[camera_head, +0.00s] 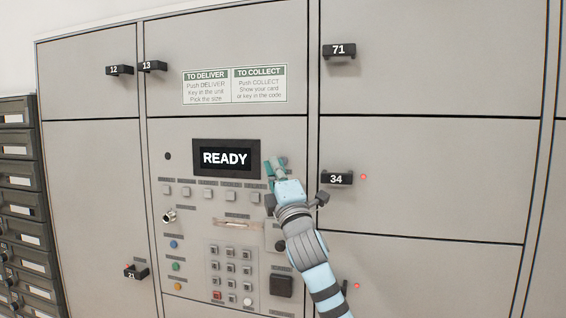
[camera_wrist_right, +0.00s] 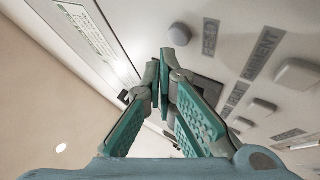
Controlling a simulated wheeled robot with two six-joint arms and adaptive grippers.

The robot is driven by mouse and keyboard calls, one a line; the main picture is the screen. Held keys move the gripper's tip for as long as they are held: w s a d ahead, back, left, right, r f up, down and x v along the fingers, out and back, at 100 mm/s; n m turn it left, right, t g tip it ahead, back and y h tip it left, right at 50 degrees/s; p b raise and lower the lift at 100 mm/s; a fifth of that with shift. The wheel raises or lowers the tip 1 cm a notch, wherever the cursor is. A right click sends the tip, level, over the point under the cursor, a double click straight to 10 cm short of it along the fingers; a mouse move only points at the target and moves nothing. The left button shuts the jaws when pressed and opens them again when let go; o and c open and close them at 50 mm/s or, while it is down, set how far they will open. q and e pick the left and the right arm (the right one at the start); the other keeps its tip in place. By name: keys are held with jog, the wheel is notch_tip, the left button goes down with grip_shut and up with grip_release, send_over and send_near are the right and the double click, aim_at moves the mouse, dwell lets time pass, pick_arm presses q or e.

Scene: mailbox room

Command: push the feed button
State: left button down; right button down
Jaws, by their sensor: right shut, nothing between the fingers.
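The feed button is a small round grey knob (camera_wrist_right: 180,35) on the pale panel in the right wrist view, beside a grey label (camera_wrist_right: 210,37) reading FEED. My right gripper (camera_wrist_right: 165,62) is shut and empty; its fingertips are close to the button in that picture, but I cannot tell whether they touch the panel. In the head view my right gripper (camera_head: 275,167) is just right of the dark READY display (camera_head: 225,158). The feed button is not clearly visible there, probably behind the gripper. My left gripper is not in view.
A row of square buttons (camera_head: 208,195) lies under the display, with a keypad (camera_head: 231,268) lower down. Black locker handles 34 (camera_head: 337,179) and 71 (camera_head: 339,50) stick out right of the panel. An instruction sign (camera_head: 235,86) is above. Dark letter boxes (camera_head: 22,175) stand at far left.

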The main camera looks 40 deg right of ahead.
dwell(0.8)
jog(key=shift+w+d, duration=0.2)
jog(key=shift+d, duration=0.2)
jog(key=shift+w+d+p, duration=0.2)
jog(key=shift+d+p, duration=0.1)
jog(key=shift+p, duration=0.2)
dwell(0.4)
jog(key=shift+a, duration=0.1)
jog(key=shift+s+a, duration=0.45)
jog(key=shift+a, duration=0.15)
jog(key=s+a, duration=0.1)
jog(key=a, duration=0.1)
jog(key=s+a+p, duration=0.1)
jog(key=s+a, duration=0.1)
dwell(0.5)
dwell(1.5)
